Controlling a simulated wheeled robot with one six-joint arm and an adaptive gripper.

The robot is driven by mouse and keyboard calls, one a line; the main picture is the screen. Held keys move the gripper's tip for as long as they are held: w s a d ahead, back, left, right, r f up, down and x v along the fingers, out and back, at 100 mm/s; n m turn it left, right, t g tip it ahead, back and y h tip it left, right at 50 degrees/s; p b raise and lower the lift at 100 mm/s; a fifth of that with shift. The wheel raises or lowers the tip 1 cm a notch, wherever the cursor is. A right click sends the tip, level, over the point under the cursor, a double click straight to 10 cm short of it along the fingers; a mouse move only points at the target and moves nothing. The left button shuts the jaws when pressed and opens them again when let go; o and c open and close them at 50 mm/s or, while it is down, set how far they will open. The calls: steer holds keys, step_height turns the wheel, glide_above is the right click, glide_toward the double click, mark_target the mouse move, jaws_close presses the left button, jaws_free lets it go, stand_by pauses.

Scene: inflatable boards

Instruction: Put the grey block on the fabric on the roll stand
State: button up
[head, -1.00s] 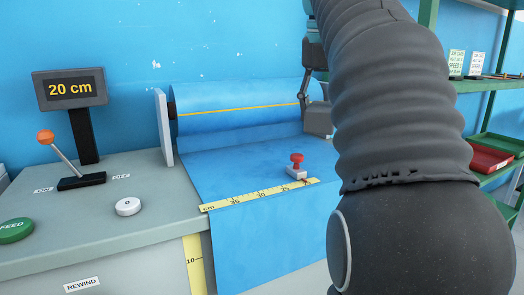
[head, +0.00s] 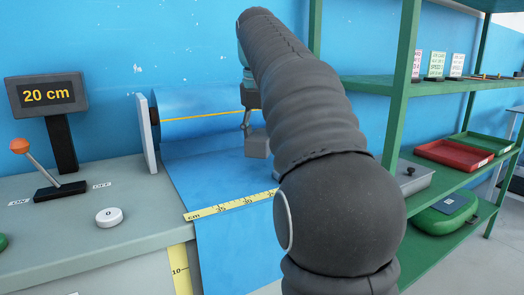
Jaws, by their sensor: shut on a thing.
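The grey block (head: 257,144) is at the right end of the roll stand, in front of the blue roll. My gripper (head: 248,121) is shut on it from above, and my arm hides part of the gripper. The blue fabric (head: 205,165) comes off the roll (head: 195,112) and runs forward over the bench top and down its front edge. I cannot tell whether the block touches the fabric. The stand's pale left end plate (head: 147,135) is in view; its right end is hidden behind my arm.
A yellow measuring strip (head: 230,205) crosses the fabric near the bench edge. A display reading 20 cm (head: 46,97), an orange-knobbed lever (head: 40,168) and a white button (head: 109,217) stand at left. Green shelving (head: 390,130) with trays (head: 452,153) rises at right.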

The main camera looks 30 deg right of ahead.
mark_target(261, 134)
steer(key=shift+f, duration=1.75)
steer(key=shift+f, duration=0.2)
steer(key=o, duration=1.2)
steer(key=shift+r, duration=0.1)
steer(key=shift+s+a+r, duration=0.15)
steer(key=shift+r, duration=1.15)
steer(key=shift+s+a+r, duration=0.1)
steer(key=shift+s+r, duration=0.05)
steer(key=shift+r, duration=1.1)
steer(key=shift+s+a+r, duration=0.15)
steer(key=shift+r, duration=1.15)
